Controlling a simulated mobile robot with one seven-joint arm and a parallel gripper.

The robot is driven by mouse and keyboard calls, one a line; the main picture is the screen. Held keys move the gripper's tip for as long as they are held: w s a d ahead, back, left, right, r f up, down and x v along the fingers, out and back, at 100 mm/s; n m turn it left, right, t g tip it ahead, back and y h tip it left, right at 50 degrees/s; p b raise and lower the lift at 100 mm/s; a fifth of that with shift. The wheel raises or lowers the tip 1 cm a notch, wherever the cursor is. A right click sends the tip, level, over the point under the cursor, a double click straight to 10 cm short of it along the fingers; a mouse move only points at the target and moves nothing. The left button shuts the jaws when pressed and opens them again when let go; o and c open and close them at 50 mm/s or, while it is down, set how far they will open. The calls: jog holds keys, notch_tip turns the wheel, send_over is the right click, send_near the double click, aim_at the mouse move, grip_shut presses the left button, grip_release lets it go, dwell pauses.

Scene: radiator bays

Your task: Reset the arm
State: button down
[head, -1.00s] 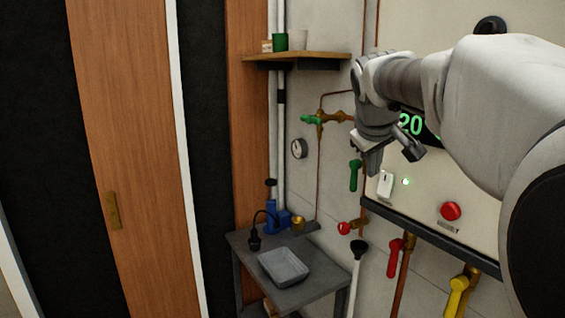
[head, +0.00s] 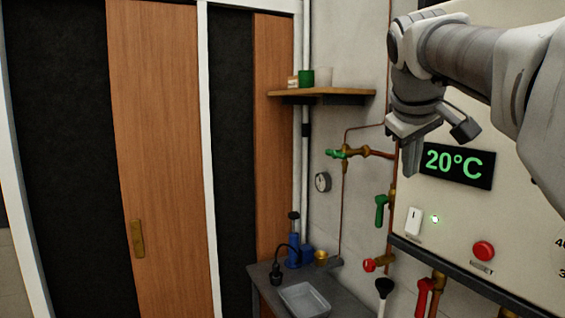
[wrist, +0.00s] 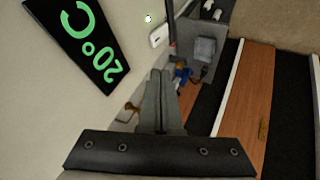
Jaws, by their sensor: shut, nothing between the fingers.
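My gripper (head: 408,152) hangs at the end of my arm in the upper right of the head view, in front of the cream boiler panel (head: 462,215). It points downward, just left of the black display (head: 457,166) that reads 20°C in green. In the wrist view my gripper (wrist: 160,75) has its two fingers together with nothing between them. The display also shows in the wrist view (wrist: 80,40), tilted at the upper left. I cannot tell how close the fingers are to the panel.
A grey bench (head: 262,284) with a tray (head: 304,300) and a blue pump (head: 293,250) stands below. A wooden shelf (head: 322,93) holds cups. Pipes with a green valve handle (head: 380,210) and a red button (head: 483,250) are near. Open space lies before the wooden door (head: 165,150).

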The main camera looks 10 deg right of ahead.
jog(key=s+a+f+m+y, duration=0.1)
jog(key=s+a+f, duration=0.3)
jog(key=f, duration=0.5)
jog(key=s+a+f+y+b, duration=0.1)
jog(key=s+a+f, duration=0.4)
jog(key=s+f, duration=0.4)
jog(key=s+a+f+m+g+y+b, duration=0.1)
jog(key=s+a+f+y, duration=0.1)
jog(key=s+a+f, duration=0.2)
jog(key=s+f, duration=0.3)
jog(key=f, duration=0.3)
jog(key=shift+a+m, duration=0.3)
jog(key=shift+a, duration=0.1)
jog(key=shift+s+d, duration=0.1)
jog(key=shift+d, duration=0.05)
